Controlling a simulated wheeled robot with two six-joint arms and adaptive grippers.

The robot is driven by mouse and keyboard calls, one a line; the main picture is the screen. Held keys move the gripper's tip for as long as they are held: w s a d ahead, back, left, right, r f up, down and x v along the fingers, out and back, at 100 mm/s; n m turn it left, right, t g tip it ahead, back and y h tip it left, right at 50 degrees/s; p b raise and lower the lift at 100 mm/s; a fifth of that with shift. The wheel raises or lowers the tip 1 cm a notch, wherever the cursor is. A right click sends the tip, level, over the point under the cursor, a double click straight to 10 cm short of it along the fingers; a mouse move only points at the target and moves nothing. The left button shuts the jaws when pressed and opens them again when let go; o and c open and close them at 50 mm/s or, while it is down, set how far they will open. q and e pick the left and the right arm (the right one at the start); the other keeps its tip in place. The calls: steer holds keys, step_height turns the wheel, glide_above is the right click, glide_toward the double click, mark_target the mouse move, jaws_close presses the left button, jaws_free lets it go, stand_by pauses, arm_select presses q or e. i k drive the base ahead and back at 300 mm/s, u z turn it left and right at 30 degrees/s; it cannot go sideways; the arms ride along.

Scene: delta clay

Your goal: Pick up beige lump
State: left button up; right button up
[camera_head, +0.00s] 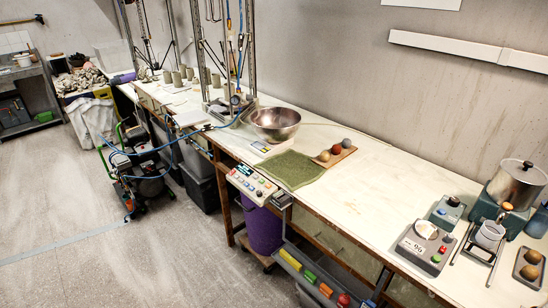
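A small beige-tan lump (325,156) sits at the near left end of a narrow wooden board (322,164) on the long white table. A red-brown lump (336,149) and a grey lump (346,143) sit beside it in a row. Two more tan-brown lumps (533,256) lie on a small dark tray (517,272) at the right edge. Neither of my grippers is in view.
A green cloth (290,170) lies left of the board, with a steel bowl (274,122) behind it. A button panel (251,183) projects at the table's front edge. A steel pot (515,183) stands at right. The table between board and scale is clear.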

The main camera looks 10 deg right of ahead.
mark_target(324, 156)
steer(key=u, duration=0.35)
steer(key=i, duration=0.85)
steer(key=z, duration=1.65)
